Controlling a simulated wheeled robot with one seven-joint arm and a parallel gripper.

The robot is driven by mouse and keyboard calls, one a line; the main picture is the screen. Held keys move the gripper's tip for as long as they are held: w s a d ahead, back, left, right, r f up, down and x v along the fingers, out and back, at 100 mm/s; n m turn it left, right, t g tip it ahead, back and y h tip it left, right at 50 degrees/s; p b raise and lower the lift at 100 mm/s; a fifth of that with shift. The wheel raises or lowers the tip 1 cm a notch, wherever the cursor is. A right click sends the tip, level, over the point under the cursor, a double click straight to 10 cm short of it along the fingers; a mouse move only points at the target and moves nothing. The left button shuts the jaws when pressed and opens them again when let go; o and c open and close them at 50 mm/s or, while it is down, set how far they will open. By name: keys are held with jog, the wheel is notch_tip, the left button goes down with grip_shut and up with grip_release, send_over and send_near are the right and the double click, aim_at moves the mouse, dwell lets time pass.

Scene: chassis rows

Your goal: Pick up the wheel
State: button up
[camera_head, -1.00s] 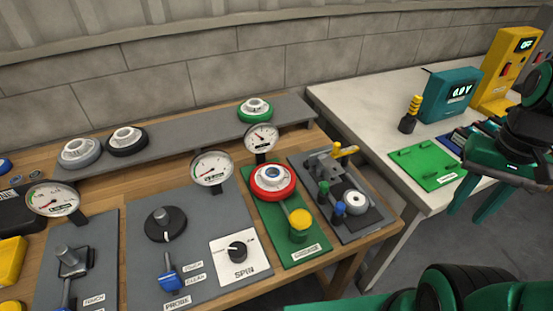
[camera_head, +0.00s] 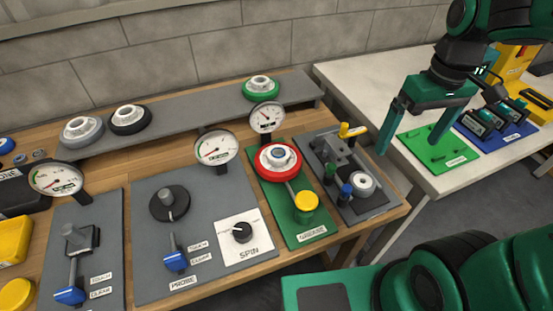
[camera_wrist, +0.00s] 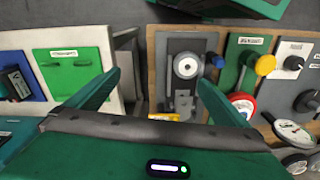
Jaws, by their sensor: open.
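Several wheels are in the head view. A red-rimmed wheel (camera_head: 279,160) with a pale hub sits on a green plate (camera_head: 309,235). A grey wheel (camera_head: 81,131), a black-rimmed wheel (camera_head: 130,119) and a green-rimmed wheel (camera_head: 261,88) lie on a grey raised shelf. My gripper (camera_head: 408,147) is open and empty, fingers pointing down, right of all these wheels, over the gap between the benches. In the wrist view the red wheel (camera_wrist: 241,103) is right of my open fingers (camera_wrist: 158,80), partly hidden by one finger.
A grey fixture (camera_head: 350,205) with a small pale disc stands near the wooden bench's right end. Dial gauges (camera_head: 217,148) stand beside the wheels. The white table (camera_head: 345,75) holds a green board (camera_head: 438,147) and a blue board. A gap separates the benches.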

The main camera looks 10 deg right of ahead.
jog(key=w+a+n, duration=0.7)
jog(key=a, duration=0.6)
jog(key=n+y, duration=0.1)
jog(key=n, duration=0.5)
send_over(278, 157)
jog(key=f, duration=0.5)
jog(key=shift+s+d+f, duration=0.15)
jog(key=shift+d+f, duration=0.2)
jog(key=shift+a+f, duration=0.2)
jog(key=shift+f, duration=1.35)
jog(key=shift+a+f, duration=0.15)
jog(key=shift+f, duration=1.35)
jog(key=shift+c, duration=0.6)
jog(key=c, duration=1)
notch_tip(278, 157, up, 18)
jog(key=shift+r, duration=0.1)
jog(key=shift+c, duration=0.2)
jog(key=shift+r, duration=0.1)
